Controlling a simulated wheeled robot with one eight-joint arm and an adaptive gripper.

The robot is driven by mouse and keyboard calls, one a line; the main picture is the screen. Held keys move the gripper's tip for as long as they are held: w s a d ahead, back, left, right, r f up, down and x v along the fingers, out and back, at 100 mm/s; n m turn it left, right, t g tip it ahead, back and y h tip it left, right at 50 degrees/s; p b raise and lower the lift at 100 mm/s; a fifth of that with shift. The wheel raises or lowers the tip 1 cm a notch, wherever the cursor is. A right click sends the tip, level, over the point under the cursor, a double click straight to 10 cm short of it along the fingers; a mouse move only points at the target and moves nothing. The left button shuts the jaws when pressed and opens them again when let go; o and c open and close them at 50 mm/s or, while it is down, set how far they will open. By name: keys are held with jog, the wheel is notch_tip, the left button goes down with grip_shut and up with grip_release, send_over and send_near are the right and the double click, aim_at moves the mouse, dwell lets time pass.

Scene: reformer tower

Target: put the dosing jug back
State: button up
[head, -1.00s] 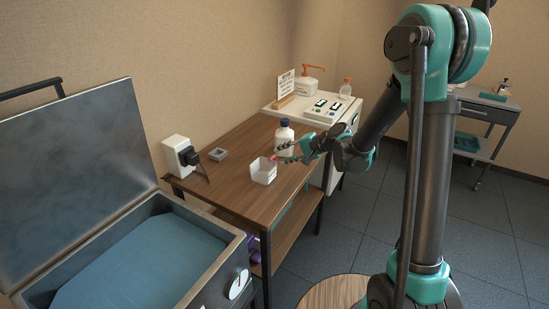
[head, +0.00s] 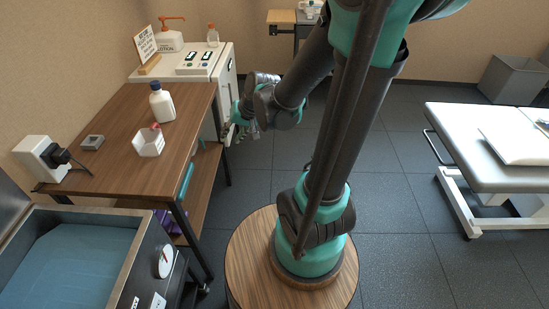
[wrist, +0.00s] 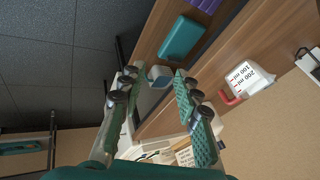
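The dosing jug (head: 149,143) is a small white angular cup with a red handle. It stands upright on the brown wooden table (head: 110,170), near its right edge. It also shows in the wrist view (wrist: 250,79), with its 100 and 200 ml marks, to the right of my fingers and outside them. My gripper (head: 243,128) is beyond the table's right edge, over the floor side, apart from the jug. In the wrist view my gripper (wrist: 155,96) has its two green fingers spread, with nothing gripped. A pale bluish object (wrist: 160,75) shows between the fingers, unclear what.
A white bottle with a dark cap (head: 162,104) stands behind the jug. A white cabinet (head: 222,72) with a lotion pump bottle (head: 170,38) is farther back. An open tank of blue liquid (head: 70,265) is at front left.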

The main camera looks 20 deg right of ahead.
jog(key=s+d+f+n+h, duration=0.1)
jog(key=s+d+f+h, duration=0.2)
jog(key=s+d, duration=0.8)
jog(key=shift+d+f+h, duration=0.2)
jog(key=shift+h, duration=0.4)
